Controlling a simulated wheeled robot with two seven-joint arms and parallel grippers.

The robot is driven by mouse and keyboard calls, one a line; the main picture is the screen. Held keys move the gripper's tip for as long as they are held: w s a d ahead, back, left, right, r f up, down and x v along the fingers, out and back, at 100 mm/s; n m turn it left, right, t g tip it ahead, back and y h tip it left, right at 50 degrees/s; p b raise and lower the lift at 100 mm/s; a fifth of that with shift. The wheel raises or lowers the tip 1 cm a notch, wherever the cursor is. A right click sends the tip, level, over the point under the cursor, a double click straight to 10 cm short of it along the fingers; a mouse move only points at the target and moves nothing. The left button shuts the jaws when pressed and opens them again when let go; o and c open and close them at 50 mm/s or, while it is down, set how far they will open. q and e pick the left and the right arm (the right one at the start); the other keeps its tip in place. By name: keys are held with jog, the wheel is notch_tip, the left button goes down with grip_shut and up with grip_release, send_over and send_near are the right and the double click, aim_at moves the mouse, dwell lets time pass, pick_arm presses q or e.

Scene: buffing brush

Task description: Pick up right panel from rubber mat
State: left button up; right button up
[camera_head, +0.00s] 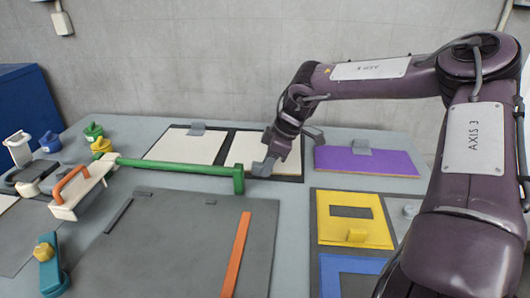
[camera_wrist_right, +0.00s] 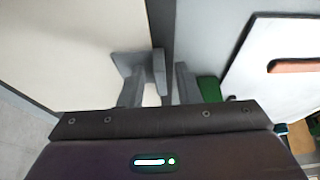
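Two cream panels lie side by side on a dark rubber mat (camera_head: 227,146) at the back of the table. The right panel (camera_head: 245,149) is partly covered by my right gripper (camera_head: 289,151). In the right wrist view, the right panel (camera_wrist_right: 70,45) fills the left side, and its grey grip tab (camera_wrist_right: 130,62) stands at its edge. My right gripper (camera_wrist_right: 158,88) is open, its fingers spread around the tab's upright part; I cannot tell whether they touch it. The left panel (camera_head: 187,146) has a similar grey tab (camera_head: 197,128). My left gripper is not in view.
A green bar (camera_head: 180,166) runs just in front of the panels. A purple panel (camera_head: 368,161) lies to the right, and yellow (camera_head: 340,229) and blue (camera_head: 340,268) pieces lie in front of it. A white tool with an orange handle (camera_head: 72,180) stands at left.

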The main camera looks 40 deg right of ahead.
grip_shut()
